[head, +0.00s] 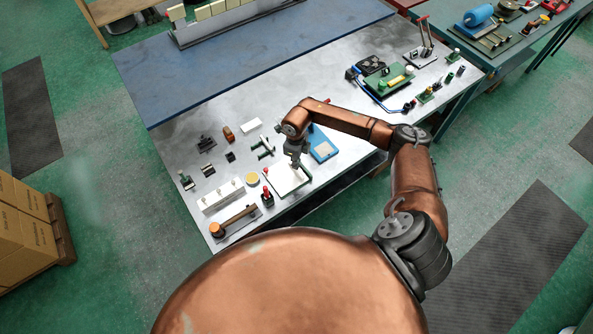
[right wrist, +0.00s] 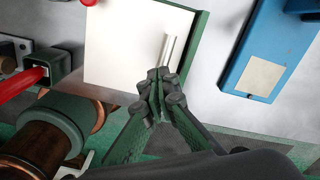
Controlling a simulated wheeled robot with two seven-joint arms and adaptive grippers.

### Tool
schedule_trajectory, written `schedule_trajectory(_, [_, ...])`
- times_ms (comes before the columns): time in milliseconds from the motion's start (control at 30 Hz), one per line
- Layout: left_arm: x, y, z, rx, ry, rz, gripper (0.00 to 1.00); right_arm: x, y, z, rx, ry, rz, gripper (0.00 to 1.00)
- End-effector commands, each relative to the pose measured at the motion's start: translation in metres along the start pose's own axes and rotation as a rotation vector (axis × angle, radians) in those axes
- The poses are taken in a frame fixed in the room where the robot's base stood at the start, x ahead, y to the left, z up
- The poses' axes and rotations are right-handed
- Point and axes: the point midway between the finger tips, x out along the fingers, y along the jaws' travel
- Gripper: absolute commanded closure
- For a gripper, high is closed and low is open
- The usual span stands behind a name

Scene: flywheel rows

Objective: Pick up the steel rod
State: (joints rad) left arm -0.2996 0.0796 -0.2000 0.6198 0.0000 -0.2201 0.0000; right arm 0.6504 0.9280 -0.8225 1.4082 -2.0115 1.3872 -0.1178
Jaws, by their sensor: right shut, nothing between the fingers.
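The steel rod (right wrist: 169,50) shows in the right wrist view as a short, pale metallic rod over the white surface of a green-edged tray (right wrist: 196,48). Its lower end is hidden behind my gripper's tips. My right gripper (right wrist: 160,95) is shut and empty, just below the rod in that view; I cannot tell whether it touches the rod. In the head view my right gripper (head: 298,165) is over the tray (head: 286,181) at the table's front edge, and the rod cannot be made out. My left gripper is not in view.
A blue box (head: 322,146) stands right of the tray, and a red-topped part (head: 267,196) stands left of it. A white block (head: 222,195) and a wooden-handled tool (head: 235,220) lie further left. The metal tabletop (head: 215,125) has free room towards the back.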

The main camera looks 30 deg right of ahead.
Motion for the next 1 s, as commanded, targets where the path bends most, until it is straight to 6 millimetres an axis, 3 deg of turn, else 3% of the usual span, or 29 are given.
schedule_trajectory(1000, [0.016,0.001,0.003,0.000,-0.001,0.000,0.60,0.020,0.000,0.000,0.000,0.000,0.000,1.00])
